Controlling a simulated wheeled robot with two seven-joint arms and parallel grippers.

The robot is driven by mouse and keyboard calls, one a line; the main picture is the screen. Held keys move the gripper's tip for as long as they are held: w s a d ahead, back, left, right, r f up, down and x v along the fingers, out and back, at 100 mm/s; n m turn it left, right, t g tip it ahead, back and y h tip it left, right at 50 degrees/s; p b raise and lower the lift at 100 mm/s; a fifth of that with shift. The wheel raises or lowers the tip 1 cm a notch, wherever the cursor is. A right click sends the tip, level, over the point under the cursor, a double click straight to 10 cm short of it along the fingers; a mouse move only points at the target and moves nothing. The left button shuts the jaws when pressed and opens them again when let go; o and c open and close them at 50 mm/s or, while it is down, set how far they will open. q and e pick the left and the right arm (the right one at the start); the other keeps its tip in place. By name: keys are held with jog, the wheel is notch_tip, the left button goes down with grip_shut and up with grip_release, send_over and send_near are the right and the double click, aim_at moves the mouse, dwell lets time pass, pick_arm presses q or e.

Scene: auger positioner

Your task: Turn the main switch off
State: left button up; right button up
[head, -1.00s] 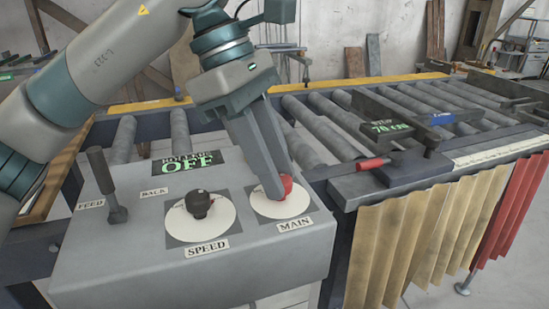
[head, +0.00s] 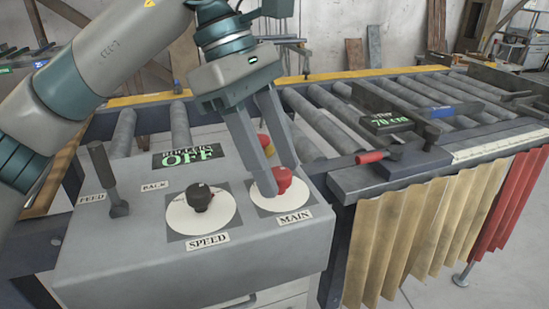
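The main switch, a red knob (head: 283,180) on a white disc marked MAIN, is at the right of the grey control box (head: 120,255). My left gripper (head: 280,184) reaches down over it from above. Its fingers stand apart, with a gap visible between them. One finger is at the left of the knob and the other is behind it. Contact with the knob is hard to tell. The display (head: 188,157) on the box reads ROLLERS OFF. My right gripper is not in view.
Left of the main switch is a black SPEED knob (head: 199,197). A black lever (head: 104,172) stands at the box's left. A red-and-yellow part (head: 265,144) shows behind the fingers. A roller conveyor (head: 335,130) with a red-handled clamp (head: 370,157) lies to the right.

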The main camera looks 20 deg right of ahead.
pick_arm(q)
jog(key=shift+r, duration=0.1)
jog(key=p+v, duration=0.1)
jog(key=v, duration=1.6)
jog(key=shift+p, duration=0.35)
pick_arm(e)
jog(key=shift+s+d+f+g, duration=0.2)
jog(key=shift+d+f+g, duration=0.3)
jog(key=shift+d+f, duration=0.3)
pick_arm(q)
jog(key=shift+r, duration=0.15)
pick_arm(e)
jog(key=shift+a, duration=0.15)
